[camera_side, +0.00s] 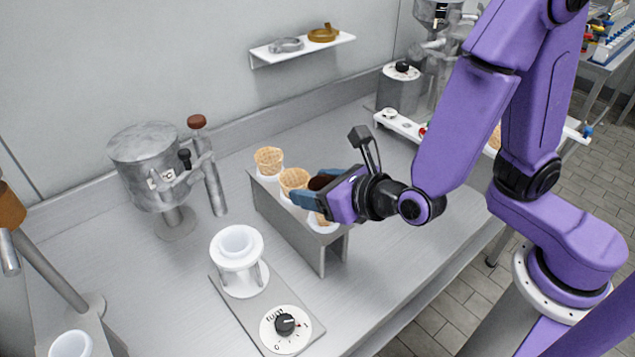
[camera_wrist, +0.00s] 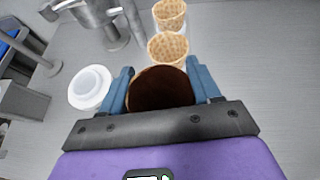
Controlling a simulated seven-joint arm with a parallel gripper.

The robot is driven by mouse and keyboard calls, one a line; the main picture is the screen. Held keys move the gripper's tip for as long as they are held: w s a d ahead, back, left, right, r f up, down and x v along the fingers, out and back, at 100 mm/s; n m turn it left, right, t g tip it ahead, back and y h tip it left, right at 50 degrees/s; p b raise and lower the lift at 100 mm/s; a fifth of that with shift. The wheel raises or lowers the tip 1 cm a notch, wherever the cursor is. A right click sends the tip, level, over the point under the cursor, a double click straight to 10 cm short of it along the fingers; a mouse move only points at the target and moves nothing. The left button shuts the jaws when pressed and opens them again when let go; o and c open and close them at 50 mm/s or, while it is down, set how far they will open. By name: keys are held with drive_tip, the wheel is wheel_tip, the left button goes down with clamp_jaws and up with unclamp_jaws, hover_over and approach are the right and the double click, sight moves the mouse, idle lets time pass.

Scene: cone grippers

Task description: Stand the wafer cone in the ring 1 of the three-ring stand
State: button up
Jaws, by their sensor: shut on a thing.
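My gripper (camera_side: 318,186) is shut on a wafer cone with a dark brown inside; the cone (camera_wrist: 160,88) sits upright between the blue fingers in the wrist view. In the side view its dark mouth (camera_side: 320,182) shows between the fingers. The grey three-ring stand (camera_side: 296,232) is under the gripper. Wafer shows below the fingers at the stand's nearest white ring (camera_side: 325,227); whether the held cone rests in it is hidden. Two other wafer cones stand in the middle (camera_side: 293,181) and far (camera_side: 268,160) rings.
Left of the stand is a white cup-like holder (camera_side: 237,246) on a plate with a dial (camera_side: 285,325). A grey metal machine (camera_side: 160,170) with a lever stands at the back left. The counter right of the stand is clear.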

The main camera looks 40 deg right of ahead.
drive_tip(key=shift+f, duration=1.85)
drive_tip(key=o, duration=0.8)
drive_tip(key=shift+s, duration=0.1)
drive_tip(key=v, duration=1.7)
drive_tip(key=shift+s, duration=0.15)
